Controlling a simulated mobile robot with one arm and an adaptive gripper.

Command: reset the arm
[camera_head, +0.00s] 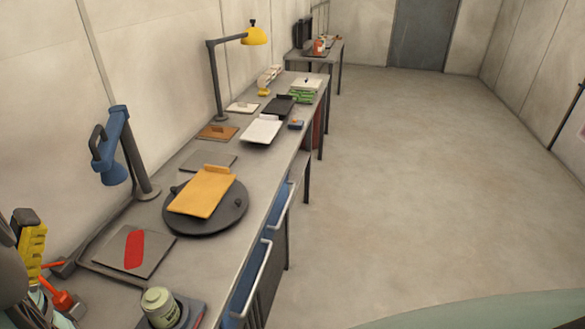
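My gripper is not in view. I cannot make out any part of my arm for certain. A dark rounded shape at the lower left edge is cut off by the frame, and I cannot tell what it is.
A long grey workbench (260,205) runs along the left wall. It holds a blue lamp (113,150), a yellow lamp (254,36), an orange clipboard (203,191) on a dark round plate (228,219) and a green canister (160,307). Blue drawers face right. The concrete floor (420,180) is clear.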

